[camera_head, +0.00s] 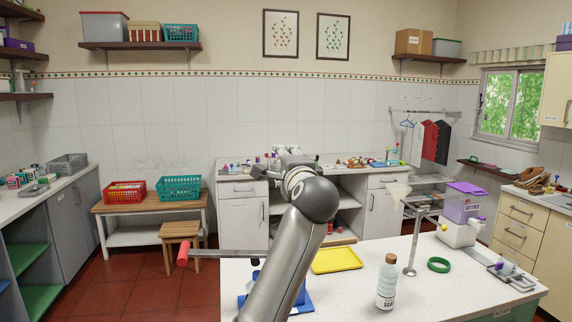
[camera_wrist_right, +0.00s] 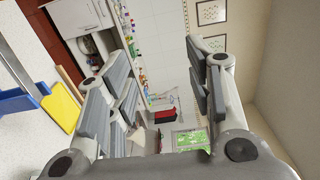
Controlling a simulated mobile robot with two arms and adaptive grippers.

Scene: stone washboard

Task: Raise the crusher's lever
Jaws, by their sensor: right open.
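The crusher (camera_head: 303,300) has a blue base on the near table, largely hidden behind my right arm. Its metal lever (camera_head: 230,253) sticks out to the left, about level, and ends in a red grip (camera_head: 182,255). In the right wrist view a blue part (camera_wrist_right: 15,103) and a grey bar (camera_wrist_right: 14,62) show at the left edge, apart from the fingers. My right gripper (camera_head: 290,158) is raised above and beyond the crusher, pointing away from it. In its wrist view the fingers (camera_wrist_right: 160,85) are spread with nothing between them. My left gripper is out of view.
A yellow tray (camera_head: 337,261), a bottle (camera_head: 387,282), a metal stand (camera_head: 412,240) with a funnel and a green ring (camera_head: 439,265) are right of the crusher on the table. A wooden stool (camera_head: 181,235) stands beyond the lever. Open floor lies to the left.

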